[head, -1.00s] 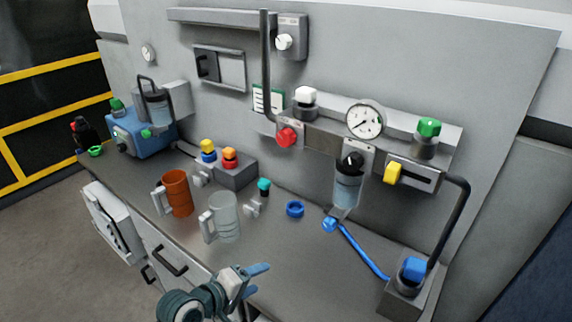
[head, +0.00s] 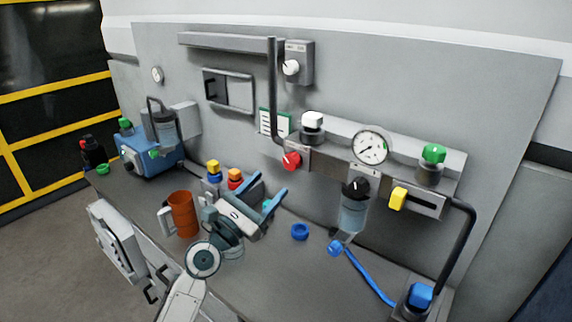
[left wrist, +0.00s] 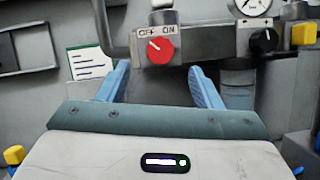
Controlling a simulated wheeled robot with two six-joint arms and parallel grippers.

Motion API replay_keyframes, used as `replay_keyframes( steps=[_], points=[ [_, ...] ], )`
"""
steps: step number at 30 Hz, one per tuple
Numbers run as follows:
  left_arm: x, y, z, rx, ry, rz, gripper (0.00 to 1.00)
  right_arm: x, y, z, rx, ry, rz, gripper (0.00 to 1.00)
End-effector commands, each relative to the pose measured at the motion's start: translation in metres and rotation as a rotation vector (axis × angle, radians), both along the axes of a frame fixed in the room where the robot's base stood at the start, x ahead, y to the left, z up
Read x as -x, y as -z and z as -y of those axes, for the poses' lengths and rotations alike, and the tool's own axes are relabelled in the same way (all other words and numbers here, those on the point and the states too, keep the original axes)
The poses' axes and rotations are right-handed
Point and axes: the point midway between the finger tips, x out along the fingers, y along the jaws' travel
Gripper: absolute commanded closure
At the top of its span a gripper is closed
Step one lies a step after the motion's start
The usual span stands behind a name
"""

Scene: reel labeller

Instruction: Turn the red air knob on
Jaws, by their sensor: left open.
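The red air knob (head: 291,161) is on a grey plate on the panel, below a dark vertical pipe. In the left wrist view the red knob (left wrist: 159,50) sits under the words OFF and ON, and its white pointer line slants up to the left, toward OFF. My left gripper (head: 265,191) is open, its blue fingers pointing up toward the panel. In the left wrist view the knob lies ahead of and between the fingers of my left gripper (left wrist: 164,84), apart from them. My right gripper is not in view.
A gauge (head: 371,147), a black knob (head: 355,188) above a clear bowl and a yellow slide handle (head: 398,198) are right of the red knob. A green-and-white card (head: 274,122) is left of the knob.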

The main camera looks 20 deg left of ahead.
Motion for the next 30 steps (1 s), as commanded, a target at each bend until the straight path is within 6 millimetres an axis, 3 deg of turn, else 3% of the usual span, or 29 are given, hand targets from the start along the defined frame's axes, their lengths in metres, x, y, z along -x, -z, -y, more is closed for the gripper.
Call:
replay_keyframes(
  steps=[6, 12, 24, 30],
  points=[
    [-0.036, -0.019, 0.017, 0.002, 0.000, 0.001, 0.41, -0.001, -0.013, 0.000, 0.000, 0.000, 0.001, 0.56],
    [-0.057, -0.027, 0.027, -0.002, 0.000, -0.001, 0.41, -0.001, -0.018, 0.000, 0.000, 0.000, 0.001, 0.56],
    [-0.064, -0.028, 0.030, -0.004, 0.000, -0.001, 0.41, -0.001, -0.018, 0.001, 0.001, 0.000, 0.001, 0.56],
    [-0.063, -0.028, 0.029, -0.004, 0.000, -0.001, 0.80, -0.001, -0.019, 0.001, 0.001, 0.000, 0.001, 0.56]
  ],
)
